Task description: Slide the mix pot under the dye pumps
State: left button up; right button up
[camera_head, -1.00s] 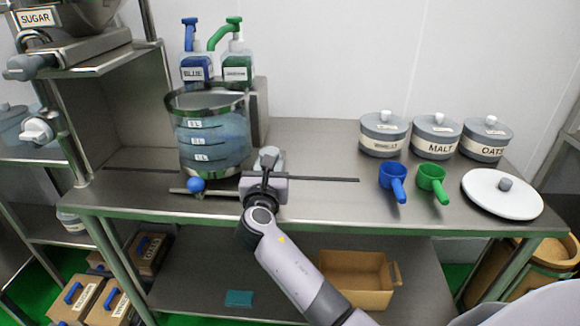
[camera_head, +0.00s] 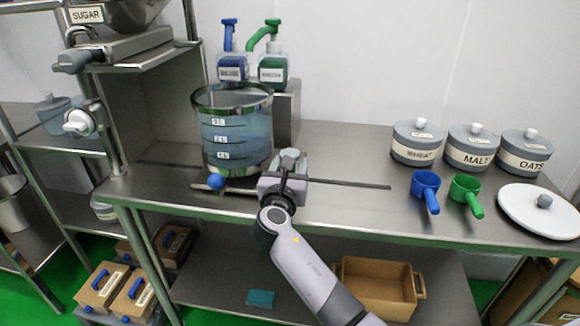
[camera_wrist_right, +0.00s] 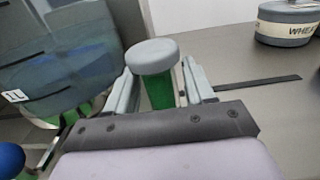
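The mix pot (camera_head: 237,135) is a large clear vessel with level marks and a dark rim. It stands upright on the steel table, near its left end, and fills the left of the right wrist view (camera_wrist_right: 60,60). The blue dye pump (camera_head: 232,68) and green dye pump (camera_head: 273,70) stand just behind its rim on a raised grey stand. My right gripper (camera_head: 289,165) is at the pot's right side. In the wrist view its fingers are closed around a green upright handle (camera_wrist_right: 160,92) with a grey cap. My left gripper is not in view.
A dark rail (camera_head: 350,184) runs along the table. A blue ball knob (camera_head: 216,182) sits at the pot's front. Lidded jars (camera_head: 471,147), blue (camera_head: 425,183) and green scoops (camera_head: 466,188) and a white lid (camera_head: 540,210) stand right. The sugar hopper (camera_head: 115,55) overhangs left.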

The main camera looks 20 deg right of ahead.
jog(key=shift+s+a+p, duration=0.15)
jog(key=shift+s+p, duration=0.1)
jog(key=shift+p, duration=0.05)
jog(key=p+v, duration=0.3)
jog(key=v, duration=0.2)
jog(key=shift+s+a+r, duration=0.1)
jog(key=shift+s+a, duration=0.05)
jog(key=shift+s, duration=0.2)
jog(key=shift+s+a, duration=0.2)
jog(key=shift+s, duration=0.15)
